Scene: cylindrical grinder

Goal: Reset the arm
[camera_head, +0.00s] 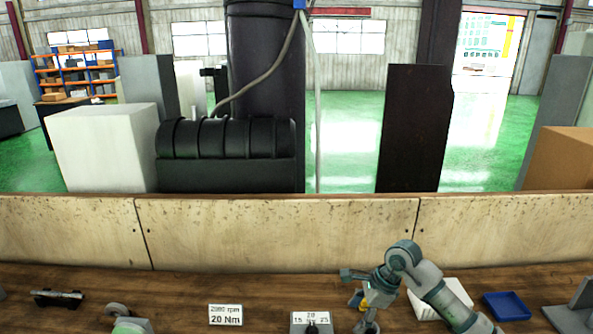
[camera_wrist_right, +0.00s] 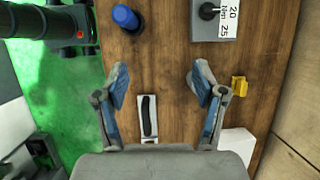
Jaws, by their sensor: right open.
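My right arm comes in from the lower right of the head view, bends at the elbow and points its gripper (camera_head: 366,318) down over the wooden bench. In the right wrist view the right gripper (camera_wrist_right: 160,86) is open, with its two blue-padded fingers well apart and nothing between the tips. A pale holder with a black strip (camera_wrist_right: 148,118) lies on the bench below, seen between the fingers. A grey-green part at the lower left of the head view may be my left arm; no left gripper can be made out.
A dial box (camera_head: 311,322), a torque sign (camera_head: 225,315), a blue tray (camera_head: 506,306), a grey bracket (camera_head: 575,316) and a dark tool (camera_head: 57,298) are on the bench. The wrist view shows a blue cylinder (camera_wrist_right: 125,17) and a yellow piece (camera_wrist_right: 239,86). A beige panel (camera_head: 275,232) closes the back.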

